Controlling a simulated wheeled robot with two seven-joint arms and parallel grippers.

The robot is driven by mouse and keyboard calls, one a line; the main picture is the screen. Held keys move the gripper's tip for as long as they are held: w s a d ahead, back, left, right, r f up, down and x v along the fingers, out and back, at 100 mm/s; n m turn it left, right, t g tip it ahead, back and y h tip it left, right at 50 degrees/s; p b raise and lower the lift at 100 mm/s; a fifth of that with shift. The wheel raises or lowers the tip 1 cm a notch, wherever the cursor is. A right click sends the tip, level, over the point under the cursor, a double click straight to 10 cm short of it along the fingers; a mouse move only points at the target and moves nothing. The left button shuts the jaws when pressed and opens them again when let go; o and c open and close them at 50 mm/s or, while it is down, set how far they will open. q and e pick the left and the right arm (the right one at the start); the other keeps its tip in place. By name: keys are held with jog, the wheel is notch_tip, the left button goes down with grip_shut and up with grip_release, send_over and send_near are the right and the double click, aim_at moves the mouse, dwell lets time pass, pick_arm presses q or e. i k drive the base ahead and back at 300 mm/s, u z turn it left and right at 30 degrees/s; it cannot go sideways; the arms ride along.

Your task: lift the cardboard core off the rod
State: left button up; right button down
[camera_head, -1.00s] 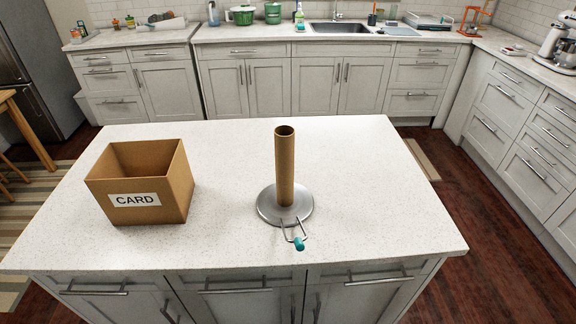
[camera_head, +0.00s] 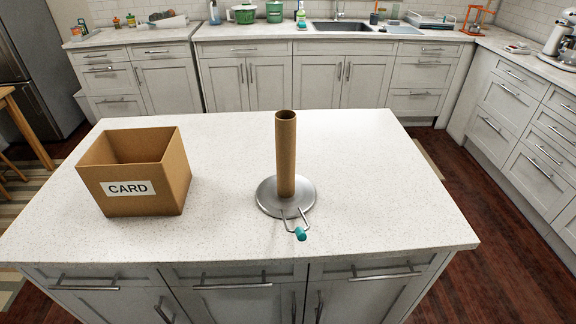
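A brown cardboard core (camera_head: 286,155) stands upright on a round silver metal base (camera_head: 268,204) on the white island top. The core's top end is open; the rod inside it is hidden. A bent wire with a teal end piece (camera_head: 300,234) sticks out from the front of the base. An open cardboard box marked CARD (camera_head: 150,200) sits to the left, apart from the base. Neither of my grippers shows in the view.
The white speckled island top (camera_head: 380,190) is clear right of the base and between box and base. Drawers and cupboards with bar handles (camera_head: 232,286) form its front. A back counter with a sink (camera_head: 340,27) lies beyond the floor gap.

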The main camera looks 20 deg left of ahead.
aim_at(286, 128)
jog(key=z, duration=2)
jog(key=i, duration=1.45)
jog(key=u, duration=2.75)
